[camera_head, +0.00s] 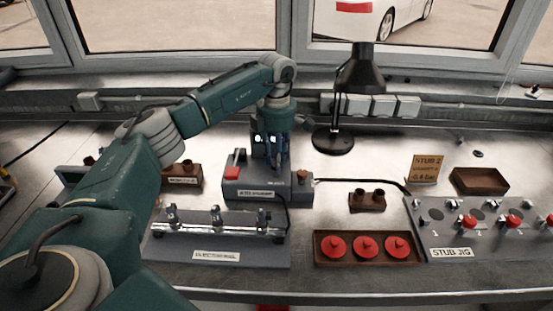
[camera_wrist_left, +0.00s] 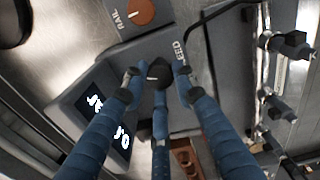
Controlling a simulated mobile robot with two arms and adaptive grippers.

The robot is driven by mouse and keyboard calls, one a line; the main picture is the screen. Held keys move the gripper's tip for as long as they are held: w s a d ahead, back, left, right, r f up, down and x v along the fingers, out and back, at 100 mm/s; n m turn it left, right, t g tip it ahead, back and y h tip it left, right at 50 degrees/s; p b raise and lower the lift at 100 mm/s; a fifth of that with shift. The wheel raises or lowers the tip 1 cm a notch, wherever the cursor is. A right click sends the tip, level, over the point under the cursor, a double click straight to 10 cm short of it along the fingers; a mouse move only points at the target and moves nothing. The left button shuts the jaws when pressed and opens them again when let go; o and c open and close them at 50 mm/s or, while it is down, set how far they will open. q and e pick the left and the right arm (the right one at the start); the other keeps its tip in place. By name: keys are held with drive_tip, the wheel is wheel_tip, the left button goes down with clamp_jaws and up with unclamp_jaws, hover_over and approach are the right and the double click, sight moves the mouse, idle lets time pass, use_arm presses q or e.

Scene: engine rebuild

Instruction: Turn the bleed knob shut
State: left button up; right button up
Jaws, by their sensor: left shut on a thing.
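The bleed knob (camera_wrist_left: 158,72) is a small black knob with a pale pointer mark, on a dark grey panel in the left wrist view. The partly covered label beside it ends in "EED". My left gripper (camera_wrist_left: 157,84) has its blue fingers closed around the knob from several sides. In the head view my left gripper (camera_head: 268,148) reaches down onto the dark grey test stand (camera_head: 246,194), and the knob is hidden behind it there. My right gripper is not in view.
A brown knob labelled RAIL (camera_wrist_left: 140,12) sits near the bleed knob. An injector rail (camera_head: 216,224) lies in front of the stand. A black lamp (camera_head: 333,140) stands behind right. A tray of red caps (camera_head: 366,262) and the stub jig (camera_head: 450,240) are to the right.

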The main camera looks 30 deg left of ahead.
use_arm(q)
drive_tip(key=shift+n, duration=2.3)
drive_tip(key=shift+r, duration=0.1)
drive_tip(key=o, duration=1.2)
drive_tip(key=shift+c, duration=0.2)
wheel_tip(320, 180, up, 12)
